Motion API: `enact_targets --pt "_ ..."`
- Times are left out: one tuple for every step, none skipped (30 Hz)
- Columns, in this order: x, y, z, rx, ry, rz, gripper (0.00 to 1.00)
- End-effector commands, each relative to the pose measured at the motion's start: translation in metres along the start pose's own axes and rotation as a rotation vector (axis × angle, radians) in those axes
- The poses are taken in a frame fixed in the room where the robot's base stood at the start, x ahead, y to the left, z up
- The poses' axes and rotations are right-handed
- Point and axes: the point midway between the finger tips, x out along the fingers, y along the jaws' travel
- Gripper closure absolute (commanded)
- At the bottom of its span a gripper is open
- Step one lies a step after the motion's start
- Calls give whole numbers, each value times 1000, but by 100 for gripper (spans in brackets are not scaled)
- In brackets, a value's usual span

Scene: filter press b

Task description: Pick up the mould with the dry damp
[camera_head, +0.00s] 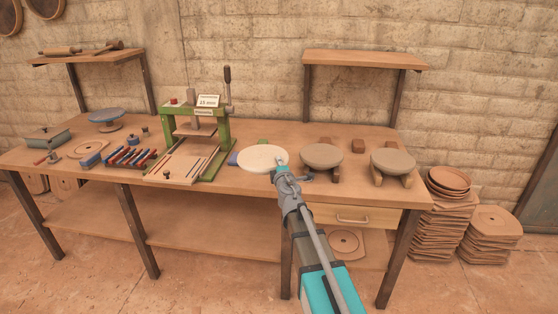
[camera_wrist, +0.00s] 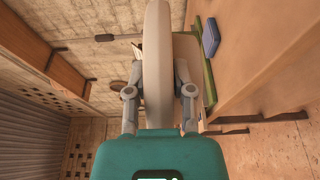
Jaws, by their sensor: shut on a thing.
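A pale, round, plaster-like disc (camera_head: 262,158) is at the front of the bench, right of the green press. My gripper (camera_head: 281,162) is shut on its right edge. In the wrist view the disc (camera_wrist: 157,65) shows edge-on between the two fingers (camera_wrist: 158,92). I cannot tell for sure whether it is clear of the bench top. Two grey-brown round moulds, one in the middle (camera_head: 322,155) and one at the right (camera_head: 393,161), sit on wooden supports. No label showing damp or dry is readable on any of them.
The green press (camera_head: 222,145) with a small sign stands left of the disc. A blue block (camera_head: 232,158) lies between them. A row of red and blue handled tools (camera_head: 130,157) lies farther left. A wooden block (camera_head: 358,146) is between the two moulds.

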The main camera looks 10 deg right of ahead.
Motion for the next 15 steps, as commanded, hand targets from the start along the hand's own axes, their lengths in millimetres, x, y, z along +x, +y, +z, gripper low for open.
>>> enact_targets --pt "-5 3 0 2 0 0 100" --pt "-7 4 0 2 0 0 100" --pt "-8 4 0 2 0 0 100" --pt "-10 5 -1 2 0 0 100" --pt "-10 5 -1 1 0 0 100" --pt "-11 5 -1 1 0 0 100" --pt "-11 6 -1 1 0 0 100" --pt "-12 6 -1 1 0 0 100" --pt "-12 6 -1 1 0 0 100" --pt "-12 6 -1 1 0 0 100" --pt "-12 6 -1 1 0 0 100" --pt "-12 5 -1 1 0 0 100" --pt "-12 5 -1 1 0 0 100" --pt "-12 5 -1 1 0 0 100" --pt "-12 5 -1 1 0 0 100"
